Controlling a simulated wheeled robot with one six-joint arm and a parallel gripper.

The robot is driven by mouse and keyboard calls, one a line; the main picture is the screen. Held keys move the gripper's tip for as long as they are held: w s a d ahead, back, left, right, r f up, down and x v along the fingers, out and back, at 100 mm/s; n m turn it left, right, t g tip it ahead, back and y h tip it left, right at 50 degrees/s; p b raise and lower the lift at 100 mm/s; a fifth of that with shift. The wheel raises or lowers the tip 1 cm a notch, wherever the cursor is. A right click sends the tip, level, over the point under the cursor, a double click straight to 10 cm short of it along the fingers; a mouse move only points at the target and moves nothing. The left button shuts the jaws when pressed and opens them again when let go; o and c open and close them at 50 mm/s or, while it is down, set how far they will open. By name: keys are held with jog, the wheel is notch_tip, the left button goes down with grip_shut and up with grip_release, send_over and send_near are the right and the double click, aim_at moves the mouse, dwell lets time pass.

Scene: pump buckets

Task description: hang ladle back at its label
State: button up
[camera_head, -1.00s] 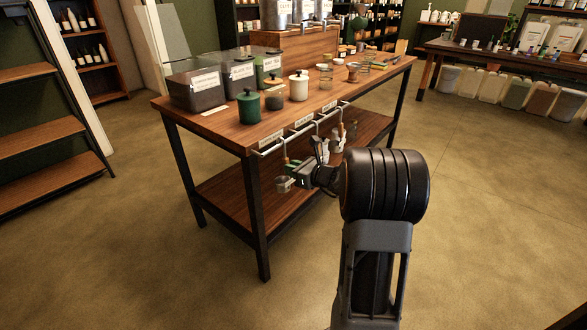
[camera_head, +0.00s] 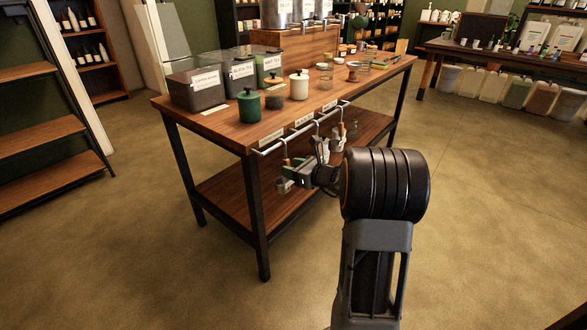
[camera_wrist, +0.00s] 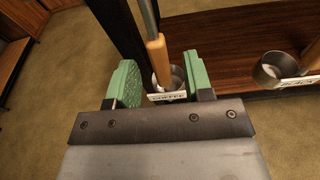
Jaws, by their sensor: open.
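A ladle with a wooden handle (camera_wrist: 158,60) and a metal cup hangs upright in the wrist view; its cup bears a white label that seems to read "coffee". My gripper (camera_wrist: 161,78) is open, with a green pad on each side of the handle and a gap visible at the left pad. In the head view my gripper (camera_head: 291,170) is below the rail at the front left of the table, beside the metal ladle cup (camera_head: 283,185). The hook rail (camera_head: 316,122) carries white labels (camera_head: 272,140) above it. The ladle's top end is out of the wrist view.
A second ladle cup (camera_wrist: 270,70) hangs to the right in the wrist view. The wooden table (camera_head: 225,124) holds bins, a green jar (camera_head: 249,106) and a white jar (camera_head: 299,86). A black table leg (camera_head: 257,215) stands close to my gripper. The floor in front is clear.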

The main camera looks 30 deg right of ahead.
jog(key=shift+p+v, duration=1.85)
jog(key=shift+v, duration=5.05)
jog(key=s+a+r+n+g+y+p, duration=0.1)
jog(key=s+a+r+n+g+p, duration=0.2)
jog(key=a+r+n+g+p, duration=0.35)
jog(key=s+a+r+n+g+p, duration=0.3)
jog(key=a+r+n+p, duration=0.55)
jog(key=a, duration=0.25)
jog(key=s+a+r+n+h+p, duration=0.1)
jog(key=s+r+n+h+p, duration=0.2)
jog(key=r+n+p, duration=0.4)
jog(key=s+a+r+n+g+h+p, duration=0.1)
jog(key=s+r+n+h+p, duration=0.3)
jog(key=n, duration=0.5)
jog(key=p+v, duration=0.2)
jog(key=v, duration=0.1)
jog(key=shift+a+p, duration=0.2)
jog(key=shift+p, duration=0.2)
jog(key=shift+w+r, duration=0.15)
